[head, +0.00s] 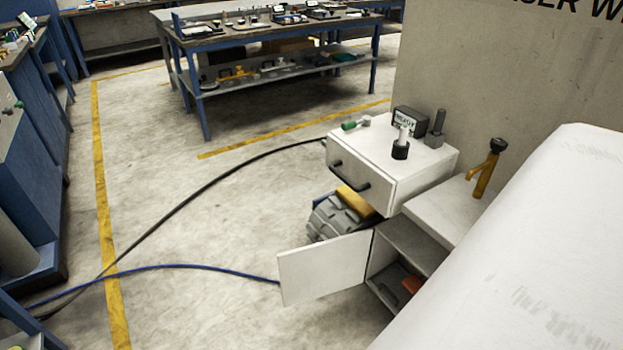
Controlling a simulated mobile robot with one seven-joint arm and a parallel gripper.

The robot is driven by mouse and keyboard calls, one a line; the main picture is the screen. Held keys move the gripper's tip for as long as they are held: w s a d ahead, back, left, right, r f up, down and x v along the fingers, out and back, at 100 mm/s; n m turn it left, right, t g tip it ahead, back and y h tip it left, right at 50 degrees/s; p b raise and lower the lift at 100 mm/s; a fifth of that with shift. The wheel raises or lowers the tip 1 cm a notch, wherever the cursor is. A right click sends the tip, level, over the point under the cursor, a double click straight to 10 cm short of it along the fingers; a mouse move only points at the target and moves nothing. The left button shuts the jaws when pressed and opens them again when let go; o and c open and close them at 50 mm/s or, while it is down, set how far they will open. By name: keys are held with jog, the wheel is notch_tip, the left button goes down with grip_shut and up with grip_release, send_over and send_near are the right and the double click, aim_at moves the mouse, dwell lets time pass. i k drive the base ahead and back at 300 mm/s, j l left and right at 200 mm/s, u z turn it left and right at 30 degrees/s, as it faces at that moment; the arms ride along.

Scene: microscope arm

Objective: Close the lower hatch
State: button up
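The lower hatch (325,268) is a plain white panel on a low white cabinet (440,212). It stands wide open, swung out to the left, with its right edge at the cabinet front. The open compartment shows a grey shelf (412,245) and, below it, a red object (411,284) and a dark object. My gripper is not in view, so its state and its place relative to the hatch do not show.
Behind the hatch, a white drawer box (365,175) with a dark handle juts out above a grey case (338,217). Small items stand on top. A blue hose (190,266) and a black cable (185,200) cross the floor. Floor left of the hatch is otherwise open.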

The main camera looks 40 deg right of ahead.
aim_at(310, 271)
jog(key=i+j+z, duration=0.15)
jog(key=i, duration=2.35)
jog(key=i+j+z, duration=0.15)
jog(key=i+z, duration=0.35)
jog(key=i, duration=0.7)
jog(key=i+u, duration=0.1)
jog(key=i, duration=0.55)
jog(key=i+l+u, duration=0.15)
jog(key=i, duration=0.45)
jog(key=i+j+z, duration=0.2)
jog(key=i, duration=0.2)
jog(key=i+z, duration=0.2)
jog(key=i, duration=0.15)
jog(key=z, duration=4.1)
